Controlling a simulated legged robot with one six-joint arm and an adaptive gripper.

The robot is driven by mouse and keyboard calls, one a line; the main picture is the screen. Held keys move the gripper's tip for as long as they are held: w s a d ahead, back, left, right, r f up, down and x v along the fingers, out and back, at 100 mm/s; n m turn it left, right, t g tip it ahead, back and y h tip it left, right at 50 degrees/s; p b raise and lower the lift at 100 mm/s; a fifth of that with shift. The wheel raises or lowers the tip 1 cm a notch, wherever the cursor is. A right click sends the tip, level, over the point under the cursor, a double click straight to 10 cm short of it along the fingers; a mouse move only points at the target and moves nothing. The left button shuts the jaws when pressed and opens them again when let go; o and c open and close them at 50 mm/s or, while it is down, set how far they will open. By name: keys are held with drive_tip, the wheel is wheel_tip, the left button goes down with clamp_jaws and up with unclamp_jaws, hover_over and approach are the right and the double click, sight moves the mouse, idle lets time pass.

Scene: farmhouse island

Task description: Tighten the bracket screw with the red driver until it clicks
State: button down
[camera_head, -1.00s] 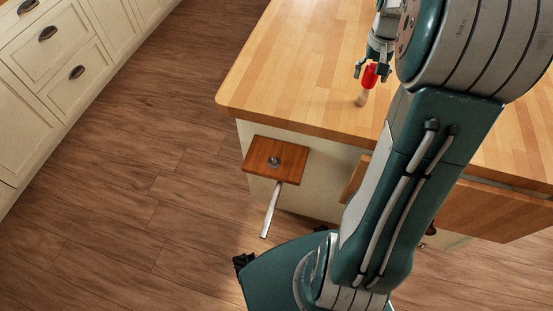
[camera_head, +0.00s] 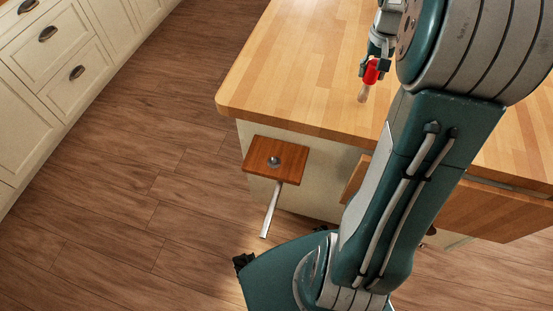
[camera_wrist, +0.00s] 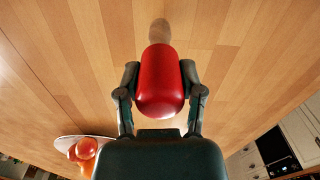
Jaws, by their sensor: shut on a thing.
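The red driver (camera_head: 371,72) is at the island's worktop, between the fingers of my gripper (camera_head: 374,62). In the wrist view its red handle (camera_wrist: 160,85) fills the space between the two dark fingers, which are shut on it. A tan rounded part (camera_wrist: 160,32) shows beyond the handle, away from the palm; in the head view it points toward the worktop's near edge. I cannot tell whether the driver touches the worktop. A small wooden shelf (camera_head: 290,151) on the island's side carries a round grey metal piece (camera_head: 274,161), perhaps the screw. A metal strip (camera_head: 270,210) slants down below it.
The wooden worktop (camera_head: 300,70) is clear left of my gripper. A light plate (camera_wrist: 66,143) with red-orange round things is at the wrist view's lower left. A wooden panel (camera_head: 495,208) juts out right of my arm. Drawers (camera_head: 60,60) stand across the open floor (camera_head: 110,190).

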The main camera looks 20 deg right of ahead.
sight(376, 61)
drive_tip(key=shift+r, duration=1.85)
